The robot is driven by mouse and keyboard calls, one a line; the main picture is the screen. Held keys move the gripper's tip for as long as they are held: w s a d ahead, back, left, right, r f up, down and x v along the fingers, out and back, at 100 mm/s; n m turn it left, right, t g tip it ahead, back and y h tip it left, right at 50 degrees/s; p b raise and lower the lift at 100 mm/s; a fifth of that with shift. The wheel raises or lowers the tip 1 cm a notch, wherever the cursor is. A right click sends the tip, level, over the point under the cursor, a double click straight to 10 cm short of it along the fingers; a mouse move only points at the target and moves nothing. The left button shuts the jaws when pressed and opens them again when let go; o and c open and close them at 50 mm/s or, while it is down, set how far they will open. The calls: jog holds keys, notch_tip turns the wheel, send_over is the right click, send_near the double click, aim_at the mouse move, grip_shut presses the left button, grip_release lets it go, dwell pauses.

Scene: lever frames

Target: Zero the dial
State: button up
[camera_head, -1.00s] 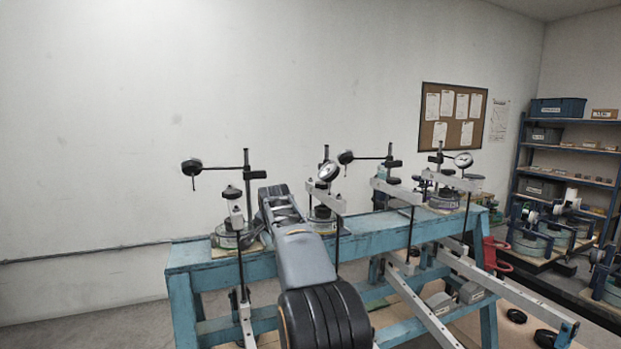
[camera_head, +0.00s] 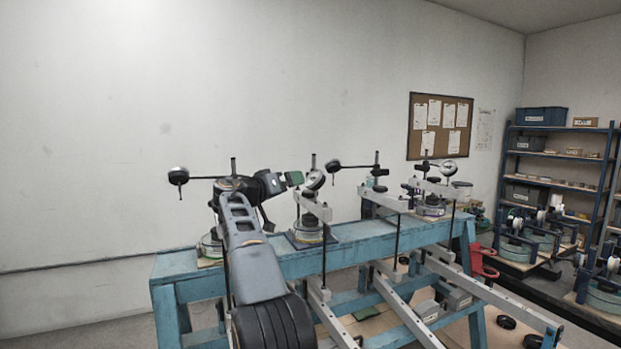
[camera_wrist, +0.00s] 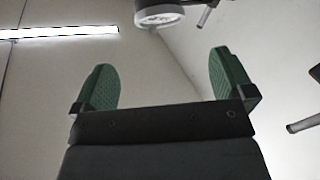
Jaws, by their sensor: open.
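Several dial gauges stand on rods above the blue bench. One dial (camera_head: 314,180) is tilted at mid-bench, with its face partly turned away. Another dial (camera_head: 449,168) at the right shows a white face. Two more, a left dial (camera_head: 178,176) and a middle dial (camera_head: 333,166), show dark housings. I cannot read any needle. My gripper (camera_head: 290,184) points right, its green fingertip pad close to the tilted dial; whether they touch is unclear. In the wrist view, my gripper (camera_wrist: 164,80) is open and empty, with a round gauge (camera_wrist: 158,15) beyond its fingers, cut by the top edge.
The blue bench (camera_head: 345,238) carries several posts, white levers and hanging rods around my arm. A long lever (camera_head: 405,310) slopes below it. Shelves (camera_head: 555,150) and a red item (camera_head: 483,262) are at the right.

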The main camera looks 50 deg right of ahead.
aim_at(312, 178)
jog(key=d+p, duration=0.1)
jog(key=d, duration=0.2)
jog(key=d+p, duration=0.2)
jog(key=d, duration=0.1)
jog(key=d+p, duration=0.2)
jog(key=d, duration=0.2)
jog(key=shift+w+d+r, duration=0.1)
jog(key=shift+w+r, duration=0.05)
jog(key=shift+w, duration=0.1)
jog(key=shift+d, duration=0.75)
jog(key=shift+c, duration=0.3)
jog(key=c, duration=0.9)
jog(key=shift+a+n+t, duration=0.1)
jog(key=shift+n+t, duration=0.3)
jog(key=shift+n, duration=0.3)
jog(key=n+t+y, duration=0.1)
jog(key=n+t, duration=0.1)
jog(key=shift+n+y+p, duration=0.3)
jog(key=shift+n+p, duration=0.1)
jog(key=shift+n+t+y+p, duration=0.45)
jog(key=shift+n+t+y, duration=0.05)
jog(key=shift+n, duration=0.2)
jog(key=shift+f, duration=0.2)
